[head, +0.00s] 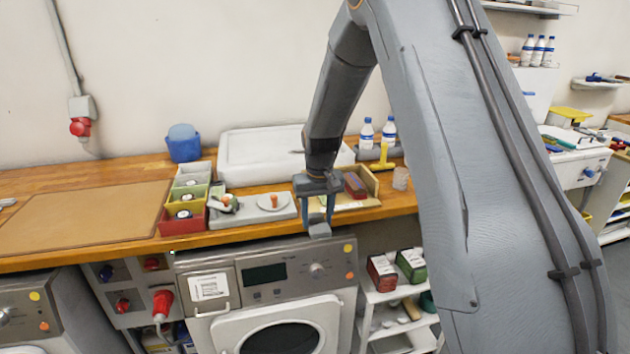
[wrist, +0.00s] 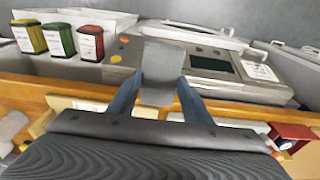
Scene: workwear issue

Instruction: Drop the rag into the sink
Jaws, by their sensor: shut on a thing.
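My gripper (head: 319,220) points down in front of the counter's edge, above the washing machine's front panel. It is shut on a small grey piece, which I take to be the rag (head: 319,230). The rag also shows between the two blue-grey fingers in the wrist view (wrist: 163,72), where it hides part of the panel behind. No sink is plain to see. A large white basin-like body (head: 255,146) stands at the back of the counter, partly hidden by my arm. Another white unit (head: 578,168) is at the far right. I cannot tell whether either is the sink.
The wooden counter (head: 90,184) carries several small bins (head: 183,222), a grey tray (head: 255,217) and a wooden tray (head: 366,200). The washing machine (head: 262,270) stands below, beside a shelf (head: 378,297) with boxes. The brown board (head: 80,215) at left is clear.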

